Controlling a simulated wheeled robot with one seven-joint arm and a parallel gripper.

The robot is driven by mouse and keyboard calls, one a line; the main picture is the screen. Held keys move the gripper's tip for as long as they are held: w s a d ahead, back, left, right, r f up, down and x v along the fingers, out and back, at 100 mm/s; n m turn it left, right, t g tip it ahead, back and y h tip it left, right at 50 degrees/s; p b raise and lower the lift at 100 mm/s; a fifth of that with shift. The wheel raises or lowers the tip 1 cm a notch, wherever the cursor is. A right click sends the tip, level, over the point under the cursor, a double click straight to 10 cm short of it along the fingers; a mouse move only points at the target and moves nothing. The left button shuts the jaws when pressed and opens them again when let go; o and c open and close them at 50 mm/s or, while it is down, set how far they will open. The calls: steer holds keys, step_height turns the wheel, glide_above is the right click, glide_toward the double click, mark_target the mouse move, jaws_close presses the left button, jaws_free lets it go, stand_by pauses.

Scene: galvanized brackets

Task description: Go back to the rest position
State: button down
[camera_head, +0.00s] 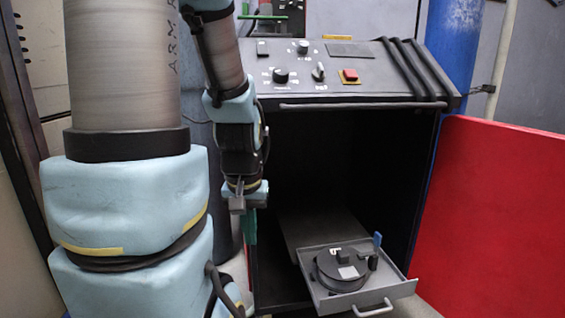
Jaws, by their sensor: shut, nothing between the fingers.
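My gripper (238,206) hangs at the end of my arm, left of the dark cabinet opening and above and left of the drawer. It is small in this view, and its fingers appear closed with nothing between them. My arm comes down from the top of the picture, and its large near links fill the left side.
A black cabinet (272,185) stands open, with knobs and a red button (350,75) on its sloped panel. A grey drawer (393,290) is pulled out low, bearing a round dark part (341,272). A red panel (500,215) stands at the right.

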step_height(320, 180, up, 27)
steer(key=p, duration=2.5)
steer(key=shift+p, duration=0.35)
